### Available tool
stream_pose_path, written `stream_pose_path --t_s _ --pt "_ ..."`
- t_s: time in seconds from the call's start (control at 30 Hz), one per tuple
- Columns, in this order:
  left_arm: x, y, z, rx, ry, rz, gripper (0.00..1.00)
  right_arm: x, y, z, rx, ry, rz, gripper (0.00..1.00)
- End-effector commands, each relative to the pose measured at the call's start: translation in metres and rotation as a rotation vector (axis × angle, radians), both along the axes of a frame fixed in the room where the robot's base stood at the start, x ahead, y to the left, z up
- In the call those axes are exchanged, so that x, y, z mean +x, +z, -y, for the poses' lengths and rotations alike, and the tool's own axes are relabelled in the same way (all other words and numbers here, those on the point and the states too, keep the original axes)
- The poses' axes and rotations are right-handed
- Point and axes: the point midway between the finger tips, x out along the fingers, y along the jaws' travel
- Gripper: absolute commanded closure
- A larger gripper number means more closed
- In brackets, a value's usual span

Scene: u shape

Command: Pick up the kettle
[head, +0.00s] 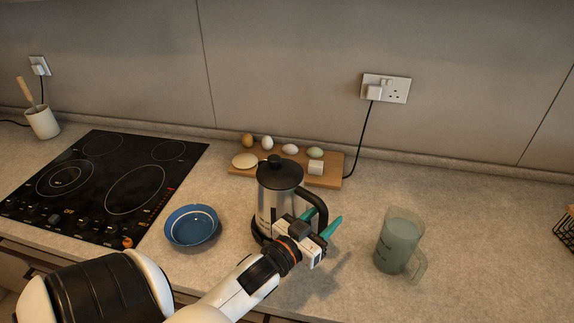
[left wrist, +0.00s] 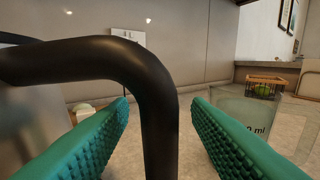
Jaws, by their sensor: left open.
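The kettle (head: 272,198) stands upright on the counter in the head view, with a silver body, black lid and black handle on its right side. Its handle (left wrist: 157,110) fills the middle of the left wrist view, between the two green fingers. My left gripper (head: 328,225) is open at the handle, with one finger on each side of it. Gaps show between the fingers and the handle in the left wrist view. My left arm hides the lower front of the kettle. My right gripper is not in view.
A blue bowl (head: 191,226) sits left of the kettle, near the black hob (head: 104,185). A measuring jug (head: 398,243) stands to the right. A wooden board (head: 330,180) with several eggs lies behind. The counter right of the jug is mostly free.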

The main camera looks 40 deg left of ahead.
Motion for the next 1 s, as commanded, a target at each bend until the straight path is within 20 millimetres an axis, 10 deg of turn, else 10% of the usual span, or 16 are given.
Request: stream_pose_path --t_s 0.27,0.53,1.0 --pt "0.0029 -0.0007 0.0 0.001 0.0 0.0 0.57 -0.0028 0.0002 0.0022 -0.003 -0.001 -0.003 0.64" --pt "0.0027 -0.0006 0.0001 0.001 0.0 0.0 1.0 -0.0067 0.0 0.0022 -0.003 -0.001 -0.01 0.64" --pt "0.0026 -0.0006 0.0 0.002 0.0 0.0 1.0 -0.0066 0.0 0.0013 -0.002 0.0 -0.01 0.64"
